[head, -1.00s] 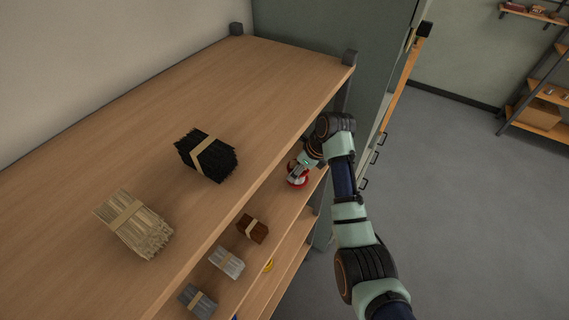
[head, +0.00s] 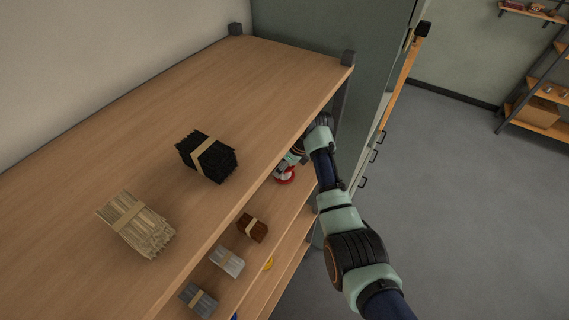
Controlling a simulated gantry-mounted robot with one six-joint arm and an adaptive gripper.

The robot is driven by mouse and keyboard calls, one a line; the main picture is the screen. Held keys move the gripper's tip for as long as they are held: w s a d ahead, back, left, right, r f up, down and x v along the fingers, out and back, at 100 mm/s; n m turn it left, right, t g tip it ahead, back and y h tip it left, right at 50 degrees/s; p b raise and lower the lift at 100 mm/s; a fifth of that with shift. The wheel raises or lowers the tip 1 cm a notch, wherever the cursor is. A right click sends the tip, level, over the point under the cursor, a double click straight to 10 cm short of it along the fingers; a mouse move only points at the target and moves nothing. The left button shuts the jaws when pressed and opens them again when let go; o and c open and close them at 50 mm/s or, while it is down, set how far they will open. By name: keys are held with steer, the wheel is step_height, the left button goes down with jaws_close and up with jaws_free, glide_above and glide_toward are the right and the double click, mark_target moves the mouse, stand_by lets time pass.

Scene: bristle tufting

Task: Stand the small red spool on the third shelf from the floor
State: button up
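The small red spool (head: 285,176) shows under the edge of the top board, at the far right end of the shelf unit. It is red with a pale part on top and looks upright. My gripper (head: 287,166) is at the spool from above, reaching in between the top board and the shelf (head: 294,197) below it. The fingers are small and partly hidden, but the spool has moved together with them, so the gripper appears shut on it. I cannot tell whether the spool's base touches the shelf.
The top board (head: 110,180) overhangs my gripper and carries a black bristle bundle (head: 207,157) and a cream one (head: 138,224). Brown (head: 252,227), pale grey (head: 227,261) and dark grey (head: 198,299) bundles lie below. A post (head: 340,103) stands close behind my arm.

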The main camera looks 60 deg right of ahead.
steer(key=shift+f, duration=0.1)
steer(key=o, duration=1.2)
steer(key=v, duration=0.3)
steer(key=s+a+b, duration=0.1)
steer(key=s, duration=1.1)
steer(key=shift+a, duration=0.15)
